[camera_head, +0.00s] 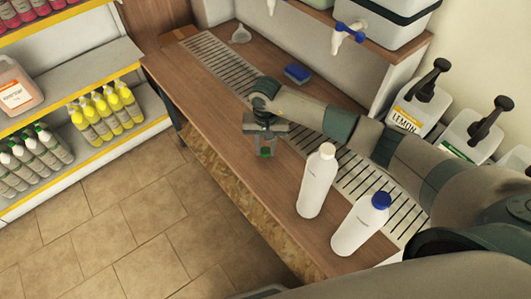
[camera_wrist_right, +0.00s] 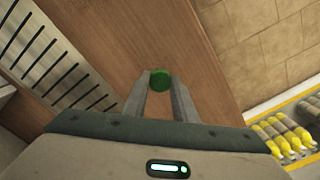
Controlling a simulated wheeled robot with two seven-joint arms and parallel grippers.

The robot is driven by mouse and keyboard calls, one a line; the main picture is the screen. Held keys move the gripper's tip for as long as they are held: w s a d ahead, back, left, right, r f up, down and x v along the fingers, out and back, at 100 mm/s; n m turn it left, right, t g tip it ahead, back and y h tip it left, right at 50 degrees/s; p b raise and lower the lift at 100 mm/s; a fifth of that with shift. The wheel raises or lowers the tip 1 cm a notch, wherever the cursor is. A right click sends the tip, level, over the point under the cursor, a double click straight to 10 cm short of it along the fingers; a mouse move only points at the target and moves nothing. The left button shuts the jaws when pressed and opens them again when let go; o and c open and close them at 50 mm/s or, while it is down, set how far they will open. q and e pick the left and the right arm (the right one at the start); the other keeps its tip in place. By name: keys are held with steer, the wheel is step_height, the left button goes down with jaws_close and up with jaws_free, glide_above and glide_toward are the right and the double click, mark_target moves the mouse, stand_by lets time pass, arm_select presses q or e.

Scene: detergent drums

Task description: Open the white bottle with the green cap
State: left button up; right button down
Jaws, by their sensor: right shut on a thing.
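A green cap (camera_head: 265,153) is between the fingertips of my right gripper (camera_head: 266,147). In the right wrist view the green cap (camera_wrist_right: 160,79) sits at the ends of both fingers, with bare wood behind it. The fingers are shut on it, and no bottle shows under it. A white bottle (camera_head: 315,186) stands upright on the counter, to the right of the gripper; its top is pale with no coloured cap. Another white bottle (camera_head: 359,225) with a blue cap (camera_head: 381,200) stands upright in front of it. My left gripper is not in view.
The wooden counter (camera_head: 215,110) has a slotted metal grate (camera_head: 215,62) along it. A blue sponge (camera_head: 297,73) and a white funnel (camera_head: 241,34) lie toward the far end. Pump containers (camera_head: 415,105) stand at the right; stocked shelves (camera_head: 95,75) are at the left.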

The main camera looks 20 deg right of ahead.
mark_target(266, 151)
steer(key=shift+f+p, duration=0.65)
steer(key=shift+f, duration=1.25)
steer(key=shift+f, duration=0.15)
steer(key=c, duration=1.4)
jaws_free()
steer(key=shift+c, duration=0.2)
